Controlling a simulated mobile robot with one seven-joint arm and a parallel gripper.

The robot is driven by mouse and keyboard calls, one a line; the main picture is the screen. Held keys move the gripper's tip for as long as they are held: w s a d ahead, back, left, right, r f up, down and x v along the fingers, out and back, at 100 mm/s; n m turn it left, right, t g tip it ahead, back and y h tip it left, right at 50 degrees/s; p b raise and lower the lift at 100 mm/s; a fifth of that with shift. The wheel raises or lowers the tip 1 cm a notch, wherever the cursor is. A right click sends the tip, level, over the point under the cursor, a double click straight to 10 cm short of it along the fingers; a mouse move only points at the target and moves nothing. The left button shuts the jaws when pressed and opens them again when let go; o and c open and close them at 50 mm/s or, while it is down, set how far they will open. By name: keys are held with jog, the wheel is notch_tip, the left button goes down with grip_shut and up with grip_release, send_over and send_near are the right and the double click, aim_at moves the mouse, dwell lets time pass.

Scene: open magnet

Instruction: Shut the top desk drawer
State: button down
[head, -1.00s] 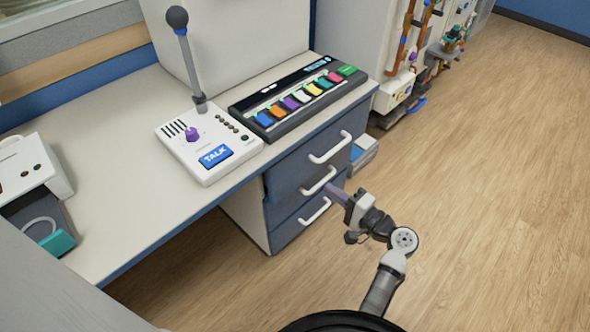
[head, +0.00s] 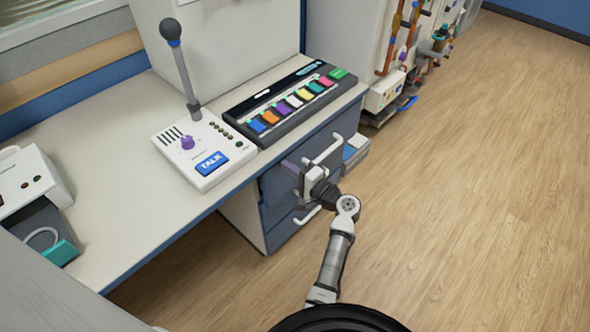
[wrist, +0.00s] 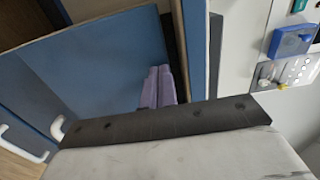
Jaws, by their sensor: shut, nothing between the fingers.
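The top desk drawer (head: 331,138) is a dark blue front with a white bar handle (head: 328,149), just under the desktop edge in the head view. How far it stands out is hard to judge there. My gripper (head: 288,167) is at the left part of this front, left of the handle, and partly covers the drawers. In the wrist view my shut, empty purple fingers (wrist: 157,88) lie over a blue drawer front (wrist: 105,60), close to it; contact cannot be told. A dark gap runs between this front and the desk rim.
The desktop (head: 110,150) holds a white talk box with a microphone (head: 205,150) and a panel of coloured keys (head: 285,103). A lower drawer handle (head: 307,215) shows below my gripper. A pale box (head: 355,150) stands right of the drawers. Floor (head: 470,210) to the right is clear.

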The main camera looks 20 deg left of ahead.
aim_at(280, 161)
jog(key=shift+a, duration=0.1)
jog(key=b+x, duration=0.1)
jog(key=x, duration=0.2)
jog(key=shift+w+a+f, duration=0.1)
jog(key=shift+w+a, duration=0.15)
jog(key=shift+a, duration=0.1)
jog(key=shift+a+b, duration=0.25)
jog(key=shift+b, duration=0.05)
jog(key=shift+r, duration=0.3)
jog(key=shift+a, duration=0.1)
